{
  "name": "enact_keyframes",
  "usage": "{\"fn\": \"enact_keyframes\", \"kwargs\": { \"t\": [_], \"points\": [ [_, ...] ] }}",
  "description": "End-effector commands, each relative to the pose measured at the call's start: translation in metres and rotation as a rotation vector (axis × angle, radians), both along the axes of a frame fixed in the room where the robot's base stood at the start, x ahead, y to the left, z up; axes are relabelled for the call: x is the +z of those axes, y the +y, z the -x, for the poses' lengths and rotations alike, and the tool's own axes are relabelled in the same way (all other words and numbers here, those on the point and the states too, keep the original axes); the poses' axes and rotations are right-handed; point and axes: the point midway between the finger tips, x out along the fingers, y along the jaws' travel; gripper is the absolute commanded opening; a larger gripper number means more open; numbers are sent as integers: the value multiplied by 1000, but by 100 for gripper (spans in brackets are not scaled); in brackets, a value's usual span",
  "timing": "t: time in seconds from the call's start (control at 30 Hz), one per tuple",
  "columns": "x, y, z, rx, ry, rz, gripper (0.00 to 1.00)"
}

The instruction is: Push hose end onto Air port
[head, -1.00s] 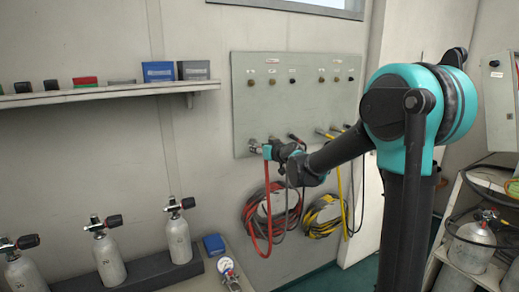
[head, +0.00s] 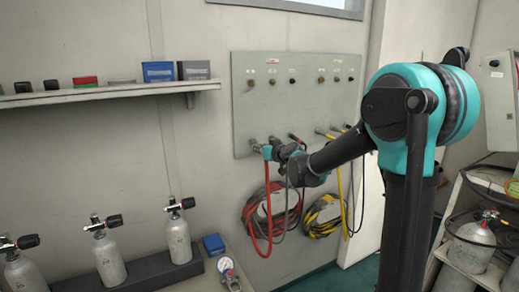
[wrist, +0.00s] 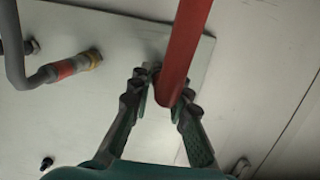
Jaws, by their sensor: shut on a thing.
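My gripper (head: 267,152) is at the lower left part of the grey panel (head: 300,85). In the wrist view my gripper (wrist: 163,98) has its two fingers closed around the end of the red hose (wrist: 186,50). The red hose hangs down from the gripper in the head view (head: 267,195). The hose tip is mostly hidden between the fingers. A metal port (head: 254,143) shows just left of the gripper on the panel. The labels are too small to read, so I cannot tell which port is Air. I cannot tell whether the hose end touches a port.
In the wrist view a grey hose with a red band (wrist: 65,69) ends at a brass fitting beside the gripper. A yellow hose (head: 322,131) is at the panel's right. Coiled hoses (head: 322,215) hang below. A shelf (head: 110,94) and cylinders (head: 178,235) are left.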

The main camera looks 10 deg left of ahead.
Motion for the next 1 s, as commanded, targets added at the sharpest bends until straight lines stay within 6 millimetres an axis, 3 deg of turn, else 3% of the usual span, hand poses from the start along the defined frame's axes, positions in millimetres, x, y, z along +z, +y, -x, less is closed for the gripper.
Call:
{"fn": "enact_keyframes", "kwargs": {
  "t": [1.0],
  "points": [
    [0,-11,15,-1,0,0,0]
  ]
}}
